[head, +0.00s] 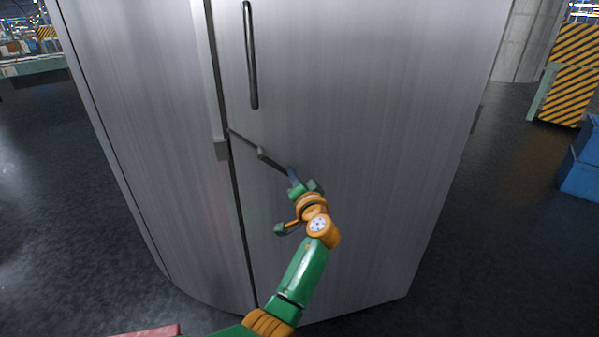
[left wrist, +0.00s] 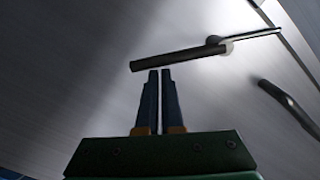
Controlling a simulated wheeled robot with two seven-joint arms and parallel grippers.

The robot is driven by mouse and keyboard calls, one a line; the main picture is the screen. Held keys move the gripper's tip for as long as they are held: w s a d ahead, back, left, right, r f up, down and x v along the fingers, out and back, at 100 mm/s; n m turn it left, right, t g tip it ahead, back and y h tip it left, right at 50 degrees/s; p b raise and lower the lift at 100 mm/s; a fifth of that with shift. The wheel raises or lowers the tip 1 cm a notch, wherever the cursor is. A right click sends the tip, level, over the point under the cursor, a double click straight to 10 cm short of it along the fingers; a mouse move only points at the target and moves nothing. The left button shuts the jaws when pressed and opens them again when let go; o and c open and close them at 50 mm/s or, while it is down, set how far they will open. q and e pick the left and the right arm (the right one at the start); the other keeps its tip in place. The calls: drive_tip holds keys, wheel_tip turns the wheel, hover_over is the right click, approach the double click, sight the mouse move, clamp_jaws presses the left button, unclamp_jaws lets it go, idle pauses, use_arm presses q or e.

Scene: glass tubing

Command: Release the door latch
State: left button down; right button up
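The door latch is a dark lever (head: 275,161) on the front of a tall brushed-metal cabinet door (head: 340,100). My left gripper (head: 292,177) is at the lever's lower right end. In the left wrist view the lever's thick handle (left wrist: 175,60) lies across, just beyond the tips of my left gripper (left wrist: 160,72). The fingers are together with only a thin gap and nothing between them. Whether the tips touch the handle is unclear. My right gripper is out of view.
A dark vertical door handle (head: 251,55) is above the latch, and it shows at the right in the left wrist view (left wrist: 288,103). A yellow-black striped barrier (head: 575,75) and blue boxes (head: 582,165) stand at the right.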

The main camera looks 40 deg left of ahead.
use_arm(q)
drive_tip(key=shift+s+a+f+m, duration=0.5)
drive_tip(key=shift+a+f+m, duration=0.25)
drive_tip(key=shift+m, duration=0.35)
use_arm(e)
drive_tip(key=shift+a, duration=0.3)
use_arm(q)
drive_tip(key=shift+d, duration=0.1)
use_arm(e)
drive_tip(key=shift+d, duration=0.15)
